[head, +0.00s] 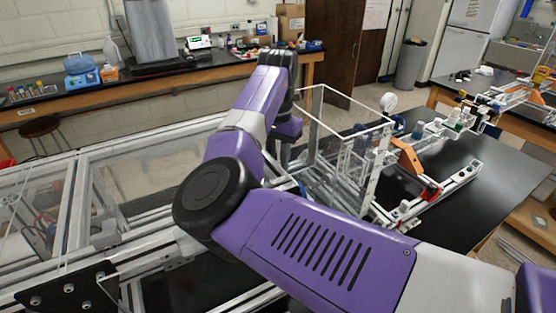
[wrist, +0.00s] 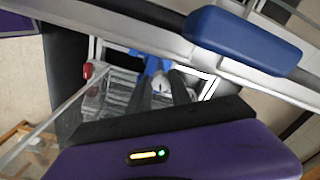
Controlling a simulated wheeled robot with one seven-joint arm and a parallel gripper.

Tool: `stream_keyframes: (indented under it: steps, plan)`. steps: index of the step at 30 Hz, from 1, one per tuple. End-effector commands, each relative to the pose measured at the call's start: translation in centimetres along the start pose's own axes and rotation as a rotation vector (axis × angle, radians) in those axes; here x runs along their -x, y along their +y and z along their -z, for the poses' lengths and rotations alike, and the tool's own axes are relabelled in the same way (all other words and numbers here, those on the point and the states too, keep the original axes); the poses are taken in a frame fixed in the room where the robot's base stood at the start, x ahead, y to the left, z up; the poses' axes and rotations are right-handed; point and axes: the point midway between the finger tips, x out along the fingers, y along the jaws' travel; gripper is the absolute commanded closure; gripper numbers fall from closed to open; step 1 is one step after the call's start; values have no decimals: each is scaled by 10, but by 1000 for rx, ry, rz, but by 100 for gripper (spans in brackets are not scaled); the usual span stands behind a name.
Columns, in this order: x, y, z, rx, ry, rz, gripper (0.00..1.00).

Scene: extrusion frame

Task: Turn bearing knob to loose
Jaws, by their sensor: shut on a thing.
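In the wrist view the two dark fingers of my gripper (wrist: 162,92) point into the extrusion frame (wrist: 205,62). They are closed on a small pale part between them, which I take to be the bearing knob (wrist: 163,86); it is mostly hidden by the fingers, and its turn position cannot be read. A blue bracket-like part (wrist: 152,64) sits just beyond the fingertips. In the head view my purple arm reaches to the frame beside the clear-walled box (head: 345,135), and the fingertips and knob are hidden there.
A red knob (wrist: 88,71) and clear plates lie left of the fingers in the wrist view. A blue rounded pad (wrist: 244,41) on a pale rail is close at upper right. In the head view, a black table (head: 485,190) carries rails with orange brackets (head: 408,158).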

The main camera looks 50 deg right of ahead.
Motion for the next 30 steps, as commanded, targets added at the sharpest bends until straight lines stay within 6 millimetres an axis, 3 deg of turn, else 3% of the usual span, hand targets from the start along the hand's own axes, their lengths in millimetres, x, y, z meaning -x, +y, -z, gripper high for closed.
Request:
stream_keyframes:
  steps: [12, 13, 15, 16, 26, 30]
  plan:
    - [2, 0, 0, 64, 2, 0, 100]
    - [2, 0, 0, 64, 2, 0, 70]
    - [1, 0, 0, 64, 2, 0, 56]
    - [1, 0, 0, 64, 2, 0, 54]
    - [2, 0, 0, 64, 1, 0, 54]
    - [15, 0, 1, 63, 3, 1, 54]
